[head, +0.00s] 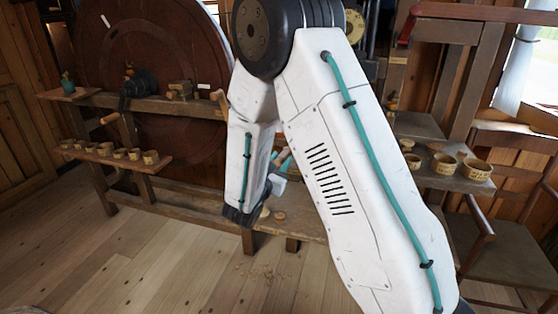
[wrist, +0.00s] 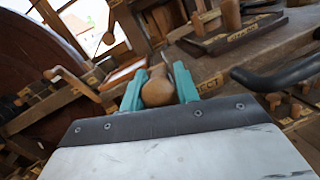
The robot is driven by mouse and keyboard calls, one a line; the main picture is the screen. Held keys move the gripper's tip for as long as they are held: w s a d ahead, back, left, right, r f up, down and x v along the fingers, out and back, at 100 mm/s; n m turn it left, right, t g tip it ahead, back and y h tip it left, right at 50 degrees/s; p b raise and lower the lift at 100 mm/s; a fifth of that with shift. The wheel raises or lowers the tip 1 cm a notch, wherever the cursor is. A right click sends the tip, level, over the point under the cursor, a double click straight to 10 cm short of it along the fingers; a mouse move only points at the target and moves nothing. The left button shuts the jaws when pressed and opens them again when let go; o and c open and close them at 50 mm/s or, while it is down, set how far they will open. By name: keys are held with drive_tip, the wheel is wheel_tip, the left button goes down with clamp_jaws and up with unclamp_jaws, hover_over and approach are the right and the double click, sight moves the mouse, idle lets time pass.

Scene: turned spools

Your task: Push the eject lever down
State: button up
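In the wrist view, the teal fingers of my gripper (wrist: 160,88) stand apart with a rounded wooden knob (wrist: 158,90) between them. The knob nearly fills the gap; I cannot tell whether the fingers press on it. A label ending in "ECT" (wrist: 210,84) is just right of the fingers. A similar label (wrist: 39,97) is at the left, close to a lever with a wooden handle (wrist: 76,82). I cannot tell for certain which part is the eject lever. In the head view my gripper (head: 282,160) is mostly hidden behind my white arm.
A black curved handle (wrist: 280,72) is right of my gripper. A labelled dark tray (wrist: 235,35) lies behind it. In the head view, wooden cups (head: 105,149) line the left shelf, and more cups (head: 443,163) stand at right.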

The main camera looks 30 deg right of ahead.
drive_tip(key=shift+o, duration=1.4)
